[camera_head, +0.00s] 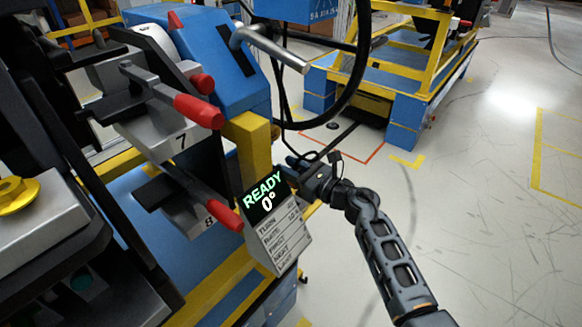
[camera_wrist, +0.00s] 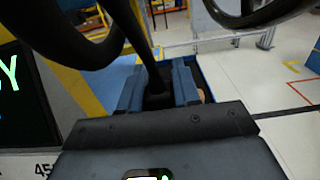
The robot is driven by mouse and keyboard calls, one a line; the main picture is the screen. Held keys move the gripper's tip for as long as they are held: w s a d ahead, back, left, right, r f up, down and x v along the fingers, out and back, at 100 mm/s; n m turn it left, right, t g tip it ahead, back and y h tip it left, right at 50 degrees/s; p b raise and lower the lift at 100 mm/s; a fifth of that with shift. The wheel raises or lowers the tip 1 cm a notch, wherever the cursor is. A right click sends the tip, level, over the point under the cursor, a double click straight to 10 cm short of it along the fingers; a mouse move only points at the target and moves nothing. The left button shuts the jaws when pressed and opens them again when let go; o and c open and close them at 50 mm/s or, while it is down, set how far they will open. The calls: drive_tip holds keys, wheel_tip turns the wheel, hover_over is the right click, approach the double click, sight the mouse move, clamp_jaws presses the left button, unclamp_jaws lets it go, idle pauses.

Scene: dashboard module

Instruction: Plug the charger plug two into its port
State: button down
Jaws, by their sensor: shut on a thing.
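My gripper (camera_head: 297,167) is just right of the READY display panel in the head view. In the wrist view its two blue fingers (camera_wrist: 158,92) are shut around a dark plug (camera_wrist: 157,78) with a black cable rising from it. I take this as the charger plug. No number is readable on it, and its tip is hidden between the fingers. No port can be made out in either view.
The READY 0° display panel (camera_head: 270,215) stands close to my gripper's left. A yellow post (camera_head: 250,145) and red-handled levers (camera_head: 200,110) are farther left. Thick black cables (camera_head: 360,60) loop above. A blue and yellow cart (camera_head: 385,90) stands behind; floor at right is clear.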

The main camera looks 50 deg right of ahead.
sight(290, 184)
drive_tip(key=shift+f+b, duration=2.75)
drive_tip(key=shift+f, duration=0.15)
drive_tip(key=shift+f+b, duration=1.55)
drive_tip(key=shift+b, duration=0.05)
drive_tip(key=c, duration=0.8)
unclamp_jaws()
drive_tip(key=shift+o, duration=0.3)
drive_tip(key=shift+a, duration=0.1)
drive_tip(key=shift+a, duration=0.1)
drive_tip(key=s, duration=0.8)
drive_tip(key=shift+d+p, duration=0.35)
drive_tip(key=shift+p, duration=0.1)
drive_tip(key=shift+d, duration=0.15)
